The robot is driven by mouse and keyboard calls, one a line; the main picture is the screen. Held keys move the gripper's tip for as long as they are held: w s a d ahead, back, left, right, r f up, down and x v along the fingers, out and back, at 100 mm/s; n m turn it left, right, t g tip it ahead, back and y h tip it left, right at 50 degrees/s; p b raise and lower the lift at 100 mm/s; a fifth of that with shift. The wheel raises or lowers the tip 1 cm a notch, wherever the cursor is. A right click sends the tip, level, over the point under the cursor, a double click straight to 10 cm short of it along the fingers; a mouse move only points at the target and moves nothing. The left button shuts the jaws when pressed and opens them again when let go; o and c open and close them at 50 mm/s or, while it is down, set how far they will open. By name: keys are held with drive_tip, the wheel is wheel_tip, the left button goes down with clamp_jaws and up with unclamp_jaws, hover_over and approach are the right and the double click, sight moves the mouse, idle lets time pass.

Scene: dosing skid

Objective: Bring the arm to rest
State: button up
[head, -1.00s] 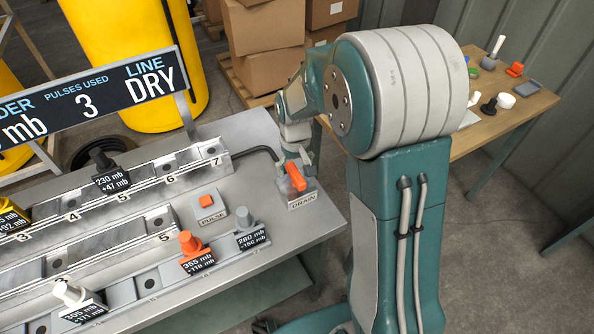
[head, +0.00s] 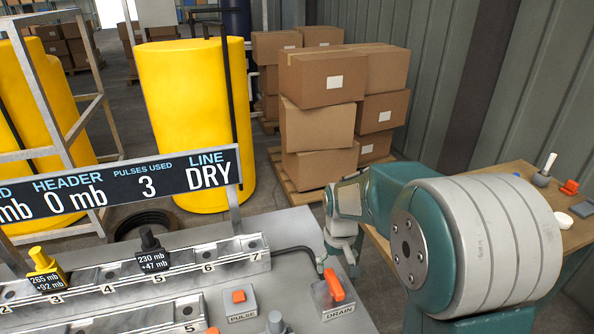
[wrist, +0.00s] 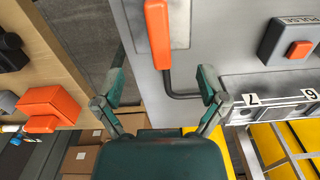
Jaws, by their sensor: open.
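My arm (head: 420,220) reaches over the right end of the skid in the head view. My gripper (wrist: 163,80) is open and empty in the wrist view, its two fingers well apart. The orange drain handle (wrist: 157,30) lies ahead of the fingertips, and a gap of bare panel shows between them. In the head view the drain handle (head: 333,284) stands tilted on its plate marked DRAIN, just below my arm's end; the fingertips are too small there to judge.
The display (head: 120,189) reads header 0 mb, pulses used 3, line DRY. The pulse button (head: 239,296) sits left of the drain. Yellow (head: 45,270) and black (head: 151,240) valves stand on the rail. A wooden table (head: 520,190) holds small parts at right; stacked boxes (head: 325,125) stand behind.

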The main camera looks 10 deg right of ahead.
drive_tip(key=s+r+t, duration=0.2)
drive_tip(key=s+r, duration=0.5)
drive_tip(key=s, duration=0.3)
drive_tip(key=s+r+m+t, duration=0.1)
drive_tip(key=s+r+t, duration=0.2)
drive_tip(key=s+r, duration=0.5)
drive_tip(key=s, duration=0.3)
drive_tip(key=shift+t, duration=0.3)
